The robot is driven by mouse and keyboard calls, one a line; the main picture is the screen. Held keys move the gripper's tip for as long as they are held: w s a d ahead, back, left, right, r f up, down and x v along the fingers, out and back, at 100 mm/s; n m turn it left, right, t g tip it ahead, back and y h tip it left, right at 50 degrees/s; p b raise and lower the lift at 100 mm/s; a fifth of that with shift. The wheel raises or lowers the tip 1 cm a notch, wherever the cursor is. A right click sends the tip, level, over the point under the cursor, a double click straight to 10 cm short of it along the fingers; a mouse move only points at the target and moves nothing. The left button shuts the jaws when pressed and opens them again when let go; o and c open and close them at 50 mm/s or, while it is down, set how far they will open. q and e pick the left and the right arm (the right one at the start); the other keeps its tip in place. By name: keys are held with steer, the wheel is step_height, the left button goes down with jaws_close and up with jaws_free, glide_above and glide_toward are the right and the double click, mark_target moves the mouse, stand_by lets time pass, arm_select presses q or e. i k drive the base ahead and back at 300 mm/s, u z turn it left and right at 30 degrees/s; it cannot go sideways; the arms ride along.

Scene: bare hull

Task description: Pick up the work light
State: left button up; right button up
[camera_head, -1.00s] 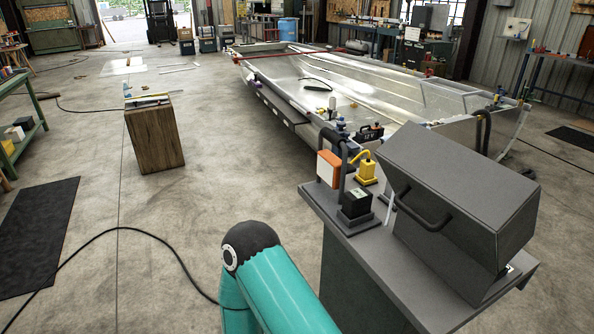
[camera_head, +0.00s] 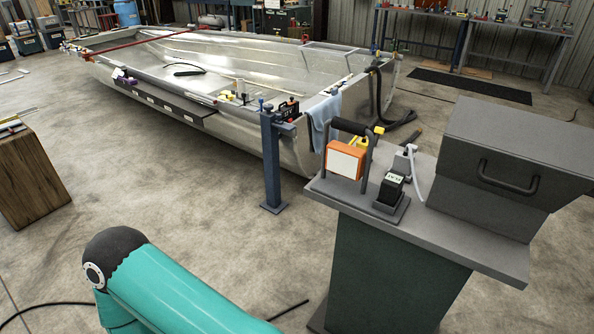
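The work light (camera_head: 346,161) is an orange-framed lamp with a pale front panel and a dark stand with a black grip on top. It stands upright at the left end of the grey cabinet top (camera_head: 452,240). A teal link of one of my arms shows at the bottom left, well apart from the light. Neither gripper is in view, so what they hold cannot be seen.
A small black device (camera_head: 390,190) stands just right of the light, with a large grey box with a handle (camera_head: 515,165) beyond it. A blue post (camera_head: 273,160) and the open metal hull (camera_head: 220,80) are behind. A wooden block (camera_head: 28,178) stands at left. Floor between is clear.

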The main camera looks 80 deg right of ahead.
mark_target(362, 195)
steer(key=u, duration=0.1)
steer(key=i, duration=1.2)
steer(key=z, duration=1.8)
steer(key=i, duration=0.3)
steer(key=z, duration=2.05)
steer(key=k, duration=0.55)
steer(key=z, duration=0.55)
steer(key=i, duration=1.6)
steer(key=u, duration=0.35)
